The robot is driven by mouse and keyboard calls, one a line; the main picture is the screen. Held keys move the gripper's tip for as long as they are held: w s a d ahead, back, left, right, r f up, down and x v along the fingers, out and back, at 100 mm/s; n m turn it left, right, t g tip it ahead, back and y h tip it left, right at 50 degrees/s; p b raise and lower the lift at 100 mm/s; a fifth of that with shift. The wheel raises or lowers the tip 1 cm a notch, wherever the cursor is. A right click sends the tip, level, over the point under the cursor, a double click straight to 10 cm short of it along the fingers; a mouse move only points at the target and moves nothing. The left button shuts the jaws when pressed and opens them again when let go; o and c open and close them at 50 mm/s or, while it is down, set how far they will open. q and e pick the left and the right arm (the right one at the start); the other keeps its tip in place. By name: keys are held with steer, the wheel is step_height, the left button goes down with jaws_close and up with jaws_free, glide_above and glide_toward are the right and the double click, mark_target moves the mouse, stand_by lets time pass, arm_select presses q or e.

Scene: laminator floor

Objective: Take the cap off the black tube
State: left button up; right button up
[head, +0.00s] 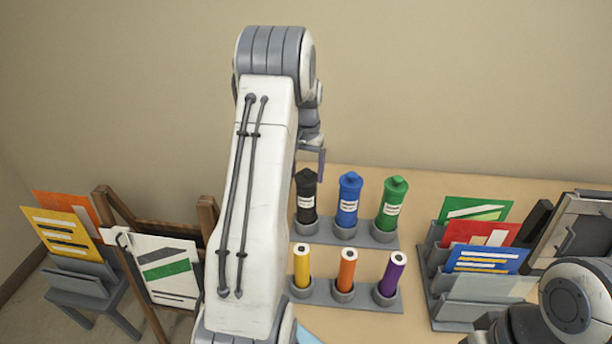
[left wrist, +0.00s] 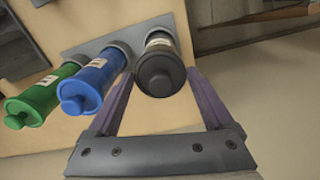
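The black tube (head: 306,204) stands upright in the left cup of the back grey holder in the head view, with a white label and its black cap (head: 306,178) on top. In the left wrist view the black tube (left wrist: 159,45) shows with its cap (left wrist: 160,76) facing the camera. My left gripper (head: 318,165) is just above the cap in the head view. In the left wrist view its two fingers (left wrist: 160,90) are apart, one on either side of the cap, with gaps visible; nothing is held. My right arm shows at the lower right, but its fingers are not visible.
A blue tube (head: 348,201) and a green tube (head: 391,205) stand beside the black one. Yellow, orange and purple tubes stand in a front holder (head: 318,293). A card rack (head: 438,290) is at right, and an easel (head: 208,212) with cards is at left.

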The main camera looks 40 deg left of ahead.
arm_select(q)
steer(key=shift+c, duration=1.1)
steer(key=shift+r, duration=0.1)
